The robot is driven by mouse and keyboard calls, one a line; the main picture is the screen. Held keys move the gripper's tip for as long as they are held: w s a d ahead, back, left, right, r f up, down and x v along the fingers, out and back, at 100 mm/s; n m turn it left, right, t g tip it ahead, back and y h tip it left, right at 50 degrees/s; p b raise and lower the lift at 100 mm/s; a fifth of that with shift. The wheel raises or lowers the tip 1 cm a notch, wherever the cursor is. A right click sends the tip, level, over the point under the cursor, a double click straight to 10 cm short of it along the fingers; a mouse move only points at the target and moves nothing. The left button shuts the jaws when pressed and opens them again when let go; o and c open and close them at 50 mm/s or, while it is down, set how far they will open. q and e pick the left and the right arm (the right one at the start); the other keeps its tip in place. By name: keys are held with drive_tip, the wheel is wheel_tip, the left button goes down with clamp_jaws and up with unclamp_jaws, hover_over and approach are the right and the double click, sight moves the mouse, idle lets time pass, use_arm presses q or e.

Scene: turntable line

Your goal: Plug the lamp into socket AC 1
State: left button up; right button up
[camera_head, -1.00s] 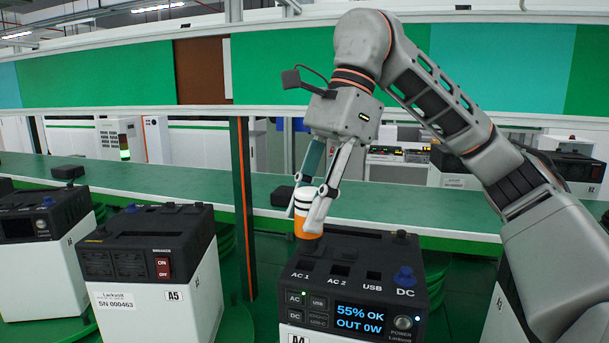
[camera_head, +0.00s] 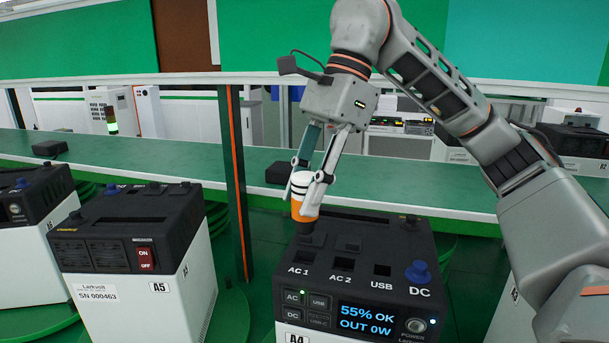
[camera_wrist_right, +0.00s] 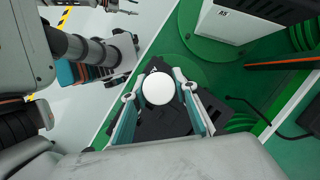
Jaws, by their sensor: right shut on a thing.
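The lamp (camera_head: 304,208), an orange and white cylinder, is upright in my right gripper (camera_head: 306,190). The gripper is shut on it. The lamp is over the back left of the top of the power unit marked A4 (camera_head: 400,252), behind socket AC 1 (camera_head: 302,257). A dark part shows under the lamp; I cannot tell whether it touches the unit. In the right wrist view, the lamp's white round top (camera_wrist_right: 158,89) sits between the fingers. A small part that looks like my left gripper (camera_wrist_right: 122,6) shows at that view's top edge, its jaws unclear.
Sockets AC 2 (camera_head: 342,264) and USB (camera_head: 382,271) and a blue DC knob (camera_head: 418,271) are to the right. Unit A5 (camera_head: 140,240) stands left. An upright post (camera_head: 234,180) stands between, before a green conveyor (camera_head: 400,180). The unit's display reads 55% OK, OUT 0W.

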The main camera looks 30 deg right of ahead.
sight(304, 231)
wheel_tip(304, 231, down, 2)
drive_tip(key=shift+f, duration=0.55)
drive_tip(key=shift+f+b, duration=0.3)
drive_tip(key=shift+f, duration=0.3)
use_arm(q)
drive_tip(key=shift+w+d+r+t, duration=0.3)
drive_tip(key=shift+w+d, duration=0.05)
drive_tip(key=shift+w, duration=0.3)
drive_tip(key=shift+s+d, duration=0.1)
drive_tip(key=shift+s, duration=0.1)
drive_tip(key=shift+r+p, duration=0.3)
drive_tip(key=shift+p, duration=0.05)
drive_tip(key=shift+f+b, duration=0.35)
drive_tip(key=shift+b, duration=0.1)
use_arm(e)
drive_tip(key=shift+f, duration=1.4)
